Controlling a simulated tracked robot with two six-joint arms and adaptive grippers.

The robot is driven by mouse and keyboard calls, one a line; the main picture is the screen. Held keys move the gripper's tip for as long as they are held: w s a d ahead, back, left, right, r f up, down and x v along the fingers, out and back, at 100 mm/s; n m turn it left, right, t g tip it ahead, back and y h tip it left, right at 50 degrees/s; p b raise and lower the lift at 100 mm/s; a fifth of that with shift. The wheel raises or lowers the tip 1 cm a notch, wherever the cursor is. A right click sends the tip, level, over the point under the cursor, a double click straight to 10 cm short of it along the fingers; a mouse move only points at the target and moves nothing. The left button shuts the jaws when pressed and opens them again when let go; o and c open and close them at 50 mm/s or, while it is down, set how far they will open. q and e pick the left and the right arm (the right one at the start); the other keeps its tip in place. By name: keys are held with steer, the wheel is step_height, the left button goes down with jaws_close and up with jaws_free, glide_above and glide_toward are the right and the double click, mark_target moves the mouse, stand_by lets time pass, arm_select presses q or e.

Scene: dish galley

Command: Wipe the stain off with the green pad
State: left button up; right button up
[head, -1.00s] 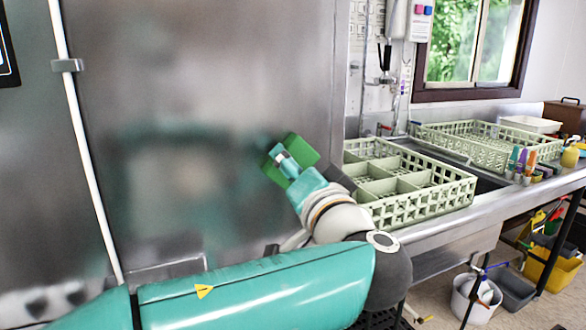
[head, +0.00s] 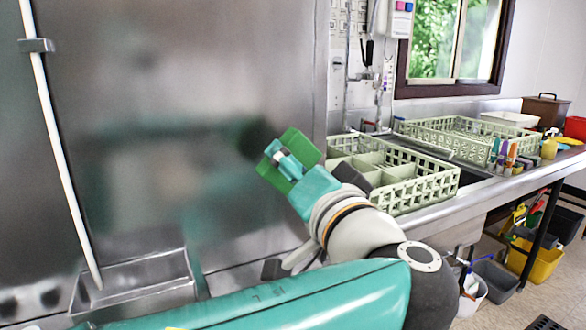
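The green pad (head: 305,147) is held by my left gripper (head: 284,160), in front of the brushed steel panel (head: 200,70). The gripper is shut on the pad, and parts of the pad show on both sides of it. A dark, blurred patch (head: 257,139) shows on the panel just left of the pad; I cannot tell whether it is the stain or a reflection. I cannot tell whether the pad touches the panel. My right gripper is out of view.
Pale green dish racks (head: 415,185) stand on the steel counter to the right. A white pipe (head: 58,150) runs down the left of the panel to a steel trough (head: 135,284). A yellow bucket (head: 540,262) is under the counter.

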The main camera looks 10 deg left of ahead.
arm_select(q)
steer(key=shift+s, duration=0.1)
steer(key=v, duration=0.2)
steer(key=shift+s+d+r+b, duration=0.1)
steer(key=shift+s+d+b, duration=0.2)
steer(key=shift+d+b, duration=0.1)
stand_by(0.4)
